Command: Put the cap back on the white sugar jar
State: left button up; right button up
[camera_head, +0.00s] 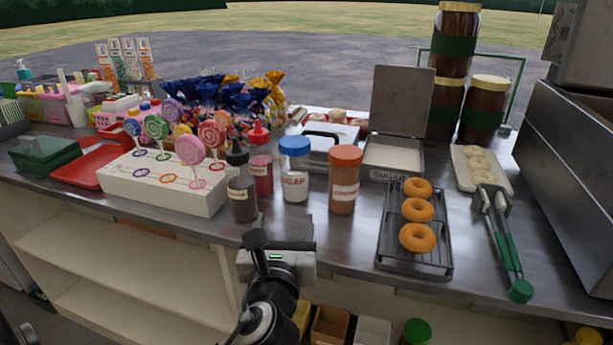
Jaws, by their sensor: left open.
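The white sugar jar (295,187) stands upright near the front edge of the steel counter, with a "SUGAR" label on its side. A blue cap (295,146) sits on top of it; I cannot tell whether it is fastened. My left gripper (277,245) is open and empty in front of the counter edge, below and slightly left of the jar, and apart from it. My right gripper is not in view.
An orange-capped shaker (344,180) stands close on the jar's right. A red bottle (260,165) and a dark bottle (241,185) stand on its left. A white lollipop stand (150,188) and a donut rack (388,236) lie farther out.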

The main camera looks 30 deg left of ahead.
aim_at(293, 184)
pick_arm(q)
jog(key=shift+w, duration=0.7)
jog(key=shift+s, duration=0.35)
jog(key=x, duration=1.1)
jog(key=x, duration=0.5)
jog(key=shift+w+d+b, duration=0.1)
jog(key=shift+w+b, duration=0.05)
jog(key=shift+b, duration=0.2)
jog(key=c, duration=1)
